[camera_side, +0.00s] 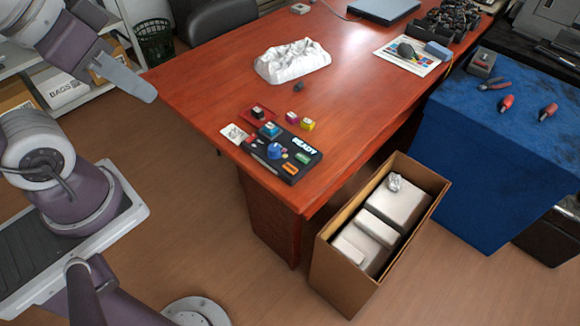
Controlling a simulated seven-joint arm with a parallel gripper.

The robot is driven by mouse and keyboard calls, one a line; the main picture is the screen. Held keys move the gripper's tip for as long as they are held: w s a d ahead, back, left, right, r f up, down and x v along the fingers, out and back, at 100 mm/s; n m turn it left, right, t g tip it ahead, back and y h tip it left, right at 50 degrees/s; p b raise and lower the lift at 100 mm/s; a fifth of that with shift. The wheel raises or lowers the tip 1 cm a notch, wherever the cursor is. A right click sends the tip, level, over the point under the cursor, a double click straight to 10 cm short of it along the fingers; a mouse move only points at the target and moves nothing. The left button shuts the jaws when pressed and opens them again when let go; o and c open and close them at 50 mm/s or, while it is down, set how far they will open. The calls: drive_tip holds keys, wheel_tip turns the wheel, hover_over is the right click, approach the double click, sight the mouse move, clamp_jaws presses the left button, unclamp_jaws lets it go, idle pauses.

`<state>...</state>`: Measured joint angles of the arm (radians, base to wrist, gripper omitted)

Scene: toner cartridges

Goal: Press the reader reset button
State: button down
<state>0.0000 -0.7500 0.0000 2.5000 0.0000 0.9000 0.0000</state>
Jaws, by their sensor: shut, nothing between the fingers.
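The reader (285,168) is a flat black box near the table's front left corner, with "READY" lettering and small orange and green marks. A round blue button or knob (274,151) stands on its top; I cannot tell for certain that it is the reset button. A cyan cartridge (269,130) sits at the reader's back left. My gripper (150,94) is at the upper left, shut and empty, its tip pointing down and right. It is apart from the reader, beyond the table's left edge in the picture.
A black cartridge (258,112) sits on a red tray; magenta (292,117) and yellow (308,124) cartridges stand behind the reader. A white card (233,133) lies left of it. Crumpled white material (291,62) lies farther back. An open carton (330,250) stands below the table.

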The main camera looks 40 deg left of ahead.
idle(0.4)
drive_tip(key=m+t+h, duration=0.3)
drive_tip(key=m+h, duration=0.1)
drive_tip(key=m, duration=1)
hover_over(286, 169)
wheel_tip(286, 169, down, 25)
drive_tip(key=shift+f, duration=4.35)
